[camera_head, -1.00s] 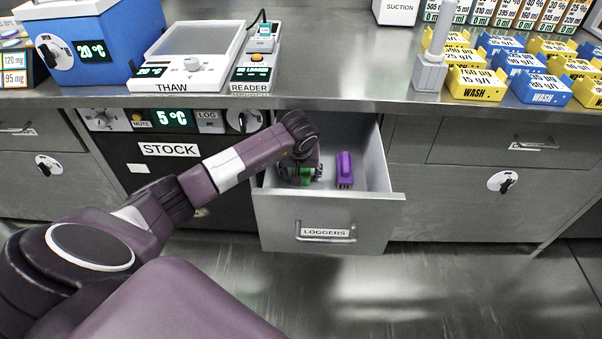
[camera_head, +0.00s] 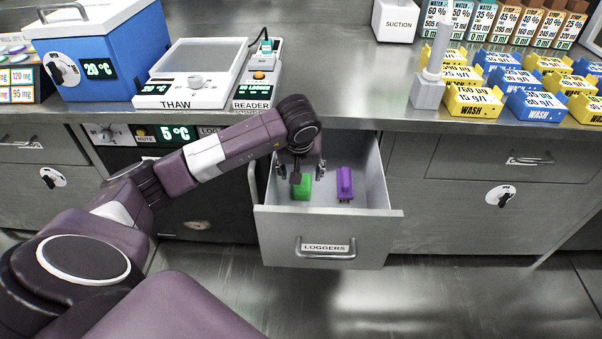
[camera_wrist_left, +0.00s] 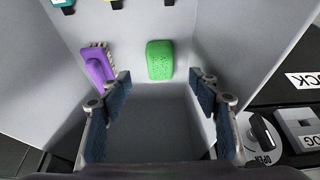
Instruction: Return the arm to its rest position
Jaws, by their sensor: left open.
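My left arm (camera_head: 215,155) reaches in from the left over the open drawer labelled LOGGERS (camera_head: 365,225). My left gripper (camera_head: 308,172) points down over the drawer, open and empty. In the left wrist view its two fingers (camera_wrist_left: 160,100) stand wide apart with nothing between them. A green logger (camera_head: 302,190) lies in the drawer just below the gripper, partly hidden by it in the head view; it shows whole in the left wrist view (camera_wrist_left: 159,60). A purple logger (camera_head: 345,183) lies to its right and also shows in the left wrist view (camera_wrist_left: 97,65). My right gripper is not in view.
The counter edge (camera_head: 350,124) runs above the drawer. On it stand the THAW unit (camera_head: 165,103), the READER (camera_head: 254,104), a blue 20 °C box (camera_head: 120,50) and several yellow and blue WASH boxes (camera_head: 474,107). The floor in front of the drawer is clear.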

